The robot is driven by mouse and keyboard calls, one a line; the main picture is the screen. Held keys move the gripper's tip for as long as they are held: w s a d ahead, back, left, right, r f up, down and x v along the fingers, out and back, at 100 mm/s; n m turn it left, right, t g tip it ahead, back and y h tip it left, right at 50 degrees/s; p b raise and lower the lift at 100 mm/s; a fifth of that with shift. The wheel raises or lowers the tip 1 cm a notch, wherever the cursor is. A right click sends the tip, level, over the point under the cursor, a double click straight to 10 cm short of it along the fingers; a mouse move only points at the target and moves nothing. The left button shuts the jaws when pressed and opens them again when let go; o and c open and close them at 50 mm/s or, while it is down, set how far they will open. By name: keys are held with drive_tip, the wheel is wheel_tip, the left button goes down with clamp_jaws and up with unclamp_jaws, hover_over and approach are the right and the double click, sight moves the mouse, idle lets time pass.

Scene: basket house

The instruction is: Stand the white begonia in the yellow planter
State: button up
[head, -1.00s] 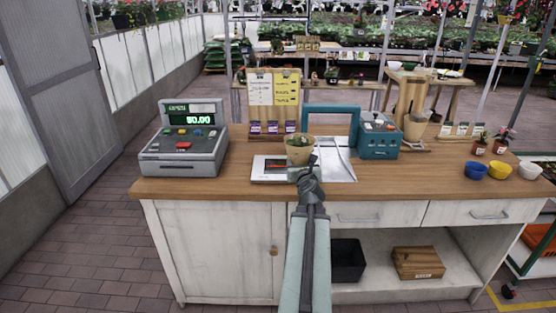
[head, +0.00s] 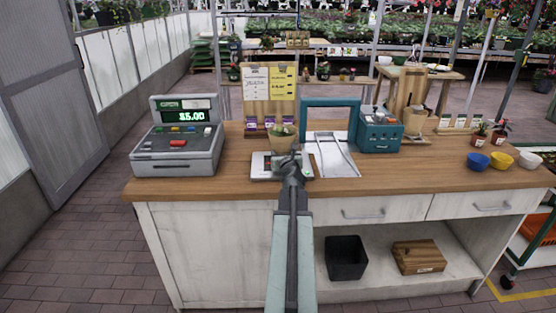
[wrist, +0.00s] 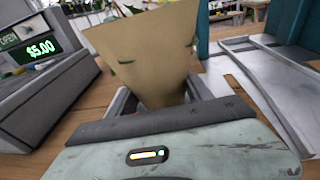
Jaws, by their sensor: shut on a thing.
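The yellow planter (head: 501,161) is an empty-looking bowl at the right of the counter, between a blue bowl and a white bowl. No white begonia bloom can be made out. Two small dark red pots with plants (head: 479,137) stand behind the bowls.
A grey cash register (head: 177,143) reading $5.00 stands at the left. A teal card machine (head: 379,133), a metal tray (head: 332,158) and a wooden holder (head: 415,122) stand right of the pot. The blue bowl (head: 478,162) and white bowl (head: 530,161) flank the planter.

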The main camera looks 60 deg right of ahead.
drive_tip(key=shift+f+b, duration=0.3)
drive_tip(key=shift+f, duration=0.65)
drive_tip(key=shift+w+a+r, duration=0.1)
drive_tip(key=shift+w+r, duration=0.05)
drive_tip(key=shift+r, duration=0.1)
drive_tip(key=shift+f, duration=0.2)
drive_tip(key=o, duration=1.7)
drive_tip(key=shift+r, duration=0.1)
